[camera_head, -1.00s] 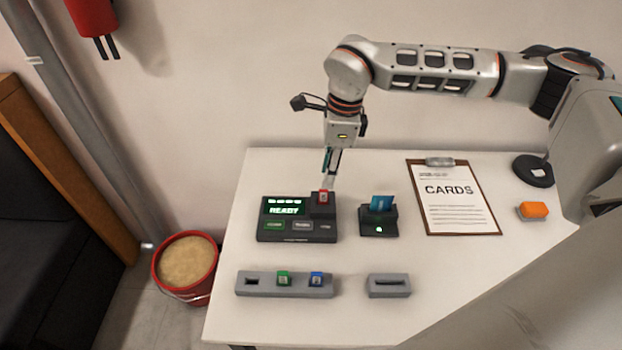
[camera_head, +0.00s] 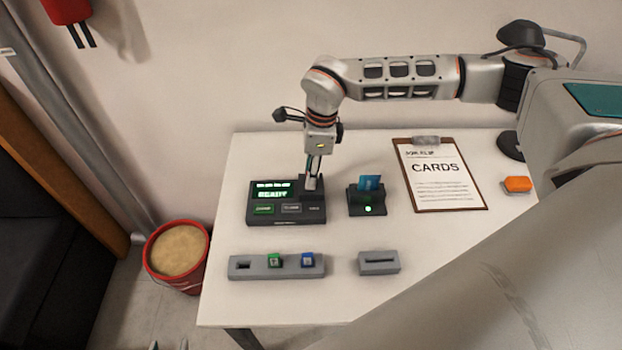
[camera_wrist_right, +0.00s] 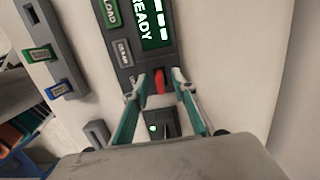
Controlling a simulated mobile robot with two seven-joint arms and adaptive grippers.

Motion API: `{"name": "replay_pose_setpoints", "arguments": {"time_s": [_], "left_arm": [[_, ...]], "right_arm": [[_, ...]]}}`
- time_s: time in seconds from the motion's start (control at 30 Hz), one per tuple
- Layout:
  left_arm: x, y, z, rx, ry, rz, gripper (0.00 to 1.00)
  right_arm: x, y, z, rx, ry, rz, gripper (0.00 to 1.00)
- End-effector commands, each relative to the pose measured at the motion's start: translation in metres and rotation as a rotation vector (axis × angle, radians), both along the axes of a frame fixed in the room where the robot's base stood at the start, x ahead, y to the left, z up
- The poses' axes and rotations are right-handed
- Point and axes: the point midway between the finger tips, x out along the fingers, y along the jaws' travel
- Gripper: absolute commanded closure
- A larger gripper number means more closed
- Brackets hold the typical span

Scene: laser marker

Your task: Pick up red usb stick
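The red USB stick (camera_wrist_right: 160,81) stands in the socket of the dark device with a READY screen (camera_head: 273,215). It shows between the fingers of my right gripper (camera_wrist_right: 159,77) in the right wrist view, with a gap on each side. In the head view my right gripper (camera_head: 313,176) points down at the device's right end and hides the stick. The right gripper is open around the stick. Two small tips at the bottom edge of the head view look like my left gripper (camera_head: 168,346), apart and empty, far from the stick.
A black card reader (camera_head: 367,203) holding a blue card stands right of the device. In front are a grey holder (camera_head: 251,267) with green and blue sticks and a grey slotted block (camera_head: 379,263). A CARDS clipboard (camera_head: 440,195) and an orange block (camera_head: 517,185) lie further right.

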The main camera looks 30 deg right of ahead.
Motion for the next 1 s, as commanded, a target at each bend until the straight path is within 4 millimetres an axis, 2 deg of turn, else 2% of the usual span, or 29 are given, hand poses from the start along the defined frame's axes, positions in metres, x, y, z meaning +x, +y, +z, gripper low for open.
{"name": "replay_pose_setpoints", "arguments": {"time_s": [0.03, 0.1, 0.13, 0.5, 0.67, 0.87, 1.0], "left_arm": [[0.000, 0.000, 0.000, 0.000, 0.000, 0.000, 0.60], [0.000, 0.000, 0.000, 0.000, 0.000, 0.000, 0.60], [0.000, 0.000, 0.000, 0.000, 0.000, 0.000, 0.60], [-0.002, 0.001, -0.004, 0.002, 0.007, 0.000, 0.60], [-0.002, 0.001, -0.003, 0.002, 0.007, 0.000, 0.60], [-0.002, 0.001, -0.002, 0.002, 0.007, 0.001, 0.60], [-0.001, 0.001, 0.000, 0.002, 0.005, 0.001, 0.60]], "right_arm": [[0.000, 0.000, 0.000, 0.000, 0.000, 0.000, 0.79], [0.000, 0.000, 0.000, 0.000, 0.000, 0.000, 0.96], [0.000, 0.000, 0.000, 0.000, 0.000, 0.000, 1.00], [0.000, 0.000, 0.001, 0.000, 0.000, 0.000, 1.00], [0.001, 0.000, 0.008, 0.001, -0.003, 0.001, 1.00], [0.001, 0.000, 0.036, 0.000, -0.006, 0.000, 1.00], [0.002, 0.000, 0.071, 0.002, -0.008, 0.000, 1.00]]}}
